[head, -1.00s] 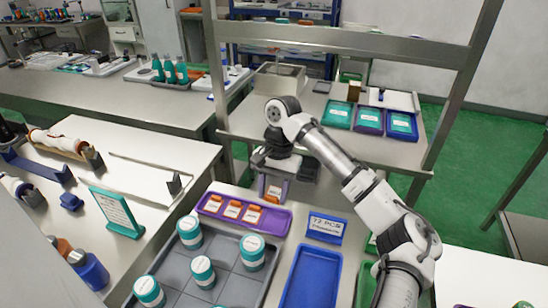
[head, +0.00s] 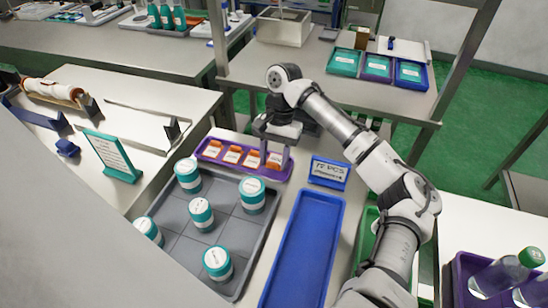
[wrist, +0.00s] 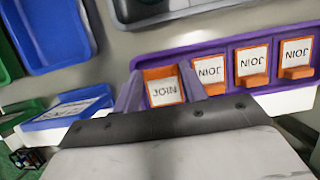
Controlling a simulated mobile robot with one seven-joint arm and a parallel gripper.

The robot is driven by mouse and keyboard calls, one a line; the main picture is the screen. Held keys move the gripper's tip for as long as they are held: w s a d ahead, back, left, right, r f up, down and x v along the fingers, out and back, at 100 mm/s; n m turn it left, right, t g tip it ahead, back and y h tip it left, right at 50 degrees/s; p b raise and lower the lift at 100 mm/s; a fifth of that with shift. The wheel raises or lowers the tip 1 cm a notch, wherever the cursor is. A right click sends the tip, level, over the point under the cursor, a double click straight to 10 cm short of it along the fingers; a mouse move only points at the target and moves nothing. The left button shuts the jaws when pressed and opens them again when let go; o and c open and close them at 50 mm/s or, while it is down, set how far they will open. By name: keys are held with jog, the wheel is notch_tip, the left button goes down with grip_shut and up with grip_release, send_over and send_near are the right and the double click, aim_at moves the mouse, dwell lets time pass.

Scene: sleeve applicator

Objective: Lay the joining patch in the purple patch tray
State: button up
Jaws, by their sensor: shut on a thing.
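My gripper (head: 274,157) is shut on an orange joining patch (head: 273,164) with a white label, at the right end of the purple patch tray (head: 218,166). In the wrist view the patch (wrist: 163,92), marked JOIN, sits between the two fingers (wrist: 159,82), inside the outline of the tray (wrist: 222,50). I cannot tell whether it touches the tray floor. Several similar patches, such as one patch (wrist: 251,65), lie in a row beside it in the tray. The finger tips partly cover the tray's end.
A grey divided tray (head: 180,247) with several teal-lidded jars stands in front of the purple tray. A long blue tray (head: 307,245) and a blue sign (head: 328,172) are to the right. A green sign stand (head: 112,157) stands on the left bench.

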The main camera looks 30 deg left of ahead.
jog(key=shift+f+b, duration=0.45)
jog(key=shift+f, duration=0.25)
jog(key=shift+f, duration=0.55)
jog(key=o, duration=1.1)
jog(key=shift+d, duration=0.1)
jog(key=shift+w, duration=0.1)
jog(key=v, duration=1.3)
jog(key=shift+a+r, duration=0.25)
jog(key=shift+r, duration=0.15)
